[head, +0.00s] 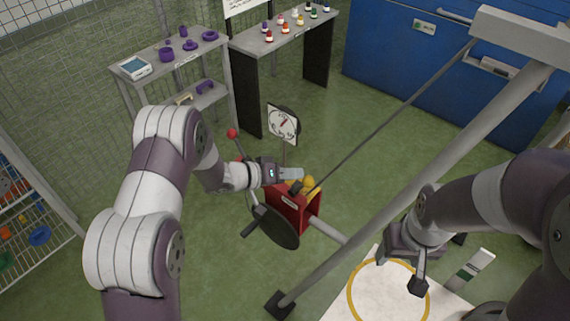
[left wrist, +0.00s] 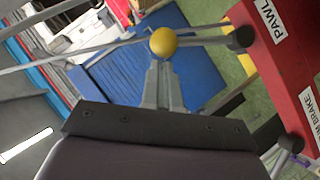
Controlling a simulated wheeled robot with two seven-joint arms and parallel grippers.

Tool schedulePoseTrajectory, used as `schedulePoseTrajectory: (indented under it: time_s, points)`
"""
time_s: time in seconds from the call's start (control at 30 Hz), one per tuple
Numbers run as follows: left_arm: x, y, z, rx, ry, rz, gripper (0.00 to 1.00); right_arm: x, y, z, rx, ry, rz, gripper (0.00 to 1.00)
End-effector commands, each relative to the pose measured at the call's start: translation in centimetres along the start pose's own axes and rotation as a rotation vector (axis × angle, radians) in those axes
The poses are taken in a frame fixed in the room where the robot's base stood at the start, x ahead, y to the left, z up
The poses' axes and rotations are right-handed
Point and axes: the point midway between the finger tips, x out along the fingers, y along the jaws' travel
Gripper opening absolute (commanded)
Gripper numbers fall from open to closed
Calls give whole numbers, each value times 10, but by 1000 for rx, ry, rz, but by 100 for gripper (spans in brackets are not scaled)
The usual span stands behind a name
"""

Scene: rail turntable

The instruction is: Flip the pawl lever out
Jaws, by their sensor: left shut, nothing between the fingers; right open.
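The pawl lever is a thin rod with a yellow ball knob (left wrist: 163,42), coming out of a dark pivot by the PAWL label on the red box (left wrist: 280,60). My left gripper (head: 298,173) is shut and empty beside the box top. In the left wrist view its fingertips (left wrist: 162,68) overlap the yellow knob's lower edge; I cannot tell whether they touch. My right gripper (head: 400,274) is open and empty above a white board.
A dark disc (head: 273,227) sits at the box's left, with a red-knobbed lever (head: 232,133) and a dial (head: 283,124) behind. A grey beam (head: 400,195) runs diagonally between my arms. The white board (head: 343,305) has a yellow ring. Shelves and a blue cabinet stand at the back.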

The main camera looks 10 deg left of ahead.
Motion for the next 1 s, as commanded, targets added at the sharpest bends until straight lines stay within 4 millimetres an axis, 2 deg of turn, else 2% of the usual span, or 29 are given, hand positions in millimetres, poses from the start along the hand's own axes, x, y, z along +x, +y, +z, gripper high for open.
schedulePoseTrajectory:
  time_s: [0.33,0.87,1.0]
  points:
    - [6,6,9,-5,0,2,0,-6,0,-1,0,0,0,64]
    - [7,7,11,-6,-3,3,0,-7,0,-1,0,0,0,64]
    - [4,16,5,-6,-2,3,0,-18,0,-2,0,0,0,64]
